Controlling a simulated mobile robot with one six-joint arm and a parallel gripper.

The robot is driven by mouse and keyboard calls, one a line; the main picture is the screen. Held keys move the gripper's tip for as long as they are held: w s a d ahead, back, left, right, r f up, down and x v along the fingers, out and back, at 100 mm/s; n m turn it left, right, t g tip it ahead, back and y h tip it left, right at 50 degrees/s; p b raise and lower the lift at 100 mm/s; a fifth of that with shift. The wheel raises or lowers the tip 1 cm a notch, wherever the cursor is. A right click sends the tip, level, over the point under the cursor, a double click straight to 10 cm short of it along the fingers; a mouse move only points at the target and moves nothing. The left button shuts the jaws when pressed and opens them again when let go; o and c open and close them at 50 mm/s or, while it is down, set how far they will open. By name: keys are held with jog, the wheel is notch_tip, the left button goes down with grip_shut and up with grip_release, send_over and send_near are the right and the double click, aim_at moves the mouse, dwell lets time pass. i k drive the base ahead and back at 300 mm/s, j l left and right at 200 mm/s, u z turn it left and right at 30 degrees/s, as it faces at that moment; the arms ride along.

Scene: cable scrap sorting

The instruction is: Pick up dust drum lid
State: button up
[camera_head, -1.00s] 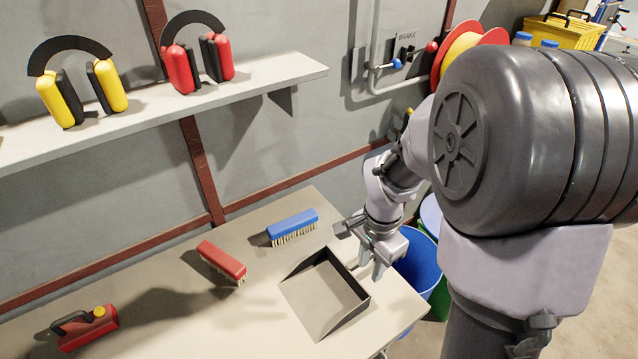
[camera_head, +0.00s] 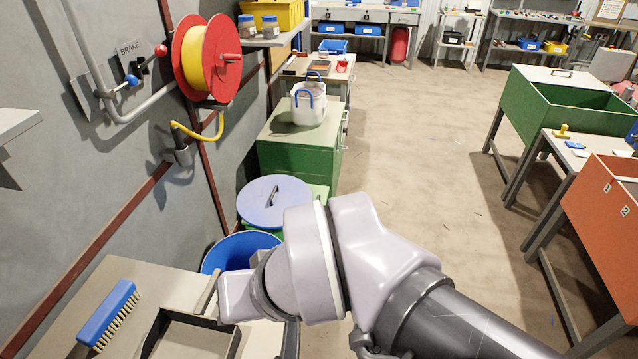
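A round, pale blue-grey lid (camera_head: 255,208) with a dark bar handle (camera_head: 272,195) on top lies flat beyond the open blue drum (camera_head: 212,258). Green shows under and beside it; what it rests on is mostly hidden. My gripper (camera_head: 212,300) is at the lower left, above the bench and the dustpan, nearer to me than the lid and apart from it. My own wrist hides most of the gripper, so its opening does not show. I see nothing held in it.
A blue brush (camera_head: 108,312) and a dustpan (camera_head: 185,342) lie on the bench. A green cabinet (camera_head: 298,160) carrying a white bucket (camera_head: 308,110) stands behind the lid. A yellow hose (camera_head: 215,128) hangs on the left wall. The floor to the right is clear.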

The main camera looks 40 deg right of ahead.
aim_at(262, 202)
jog(key=z, duration=0.75)
jog(key=i+l+u, duration=0.45)
jog(key=l+u, duration=0.3)
jog(key=i+l+u, duration=0.15)
jog(key=l+u, duration=0.2)
